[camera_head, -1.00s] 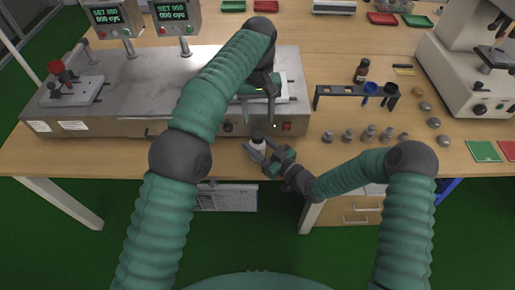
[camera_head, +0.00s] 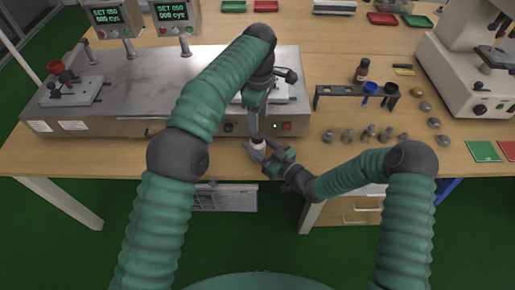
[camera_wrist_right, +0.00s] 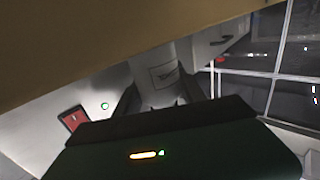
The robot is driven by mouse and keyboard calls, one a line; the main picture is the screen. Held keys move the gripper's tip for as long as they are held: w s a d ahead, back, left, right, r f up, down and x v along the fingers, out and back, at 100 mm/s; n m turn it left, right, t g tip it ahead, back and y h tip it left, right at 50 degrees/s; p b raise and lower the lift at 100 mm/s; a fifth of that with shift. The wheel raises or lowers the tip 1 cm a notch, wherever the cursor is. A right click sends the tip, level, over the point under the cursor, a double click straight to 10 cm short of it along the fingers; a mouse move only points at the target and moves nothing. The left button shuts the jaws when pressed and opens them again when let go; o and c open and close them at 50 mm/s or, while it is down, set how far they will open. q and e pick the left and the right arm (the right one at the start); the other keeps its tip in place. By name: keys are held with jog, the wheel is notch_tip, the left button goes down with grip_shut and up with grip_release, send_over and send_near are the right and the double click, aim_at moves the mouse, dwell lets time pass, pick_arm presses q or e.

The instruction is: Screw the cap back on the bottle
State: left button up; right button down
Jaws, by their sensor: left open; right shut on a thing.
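A small white bottle (camera_head: 258,147) stands upright near the front edge of the table, with something dark at its top, likely the cap. My right gripper (camera_head: 259,149) is shut on the bottle from the right. The bottle's pale body (camera_wrist_right: 155,75) also shows between dark fingers in the right wrist view, its top out of sight. My left gripper (camera_head: 256,132) points down directly over the bottle, its fingertips at the dark top. Its jaws are open, but whether they touch the top cannot be told. The gripper partly hides the bottle's top.
A long metal test machine (camera_head: 120,90) with two displays stands behind and left. A black rack (camera_head: 345,90) with blue and black rings, a brown bottle (camera_head: 361,72) and several metal weights (camera_head: 368,132) are to the right. A microscope-like instrument (camera_head: 470,60) stands far right.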

aim_at(258, 134)
pick_arm(q)
notch_tip(258, 134, down, 6)
jog(key=shift+f, duration=0.25)
jog(key=shift+c, duration=0.3)
grip_shut()
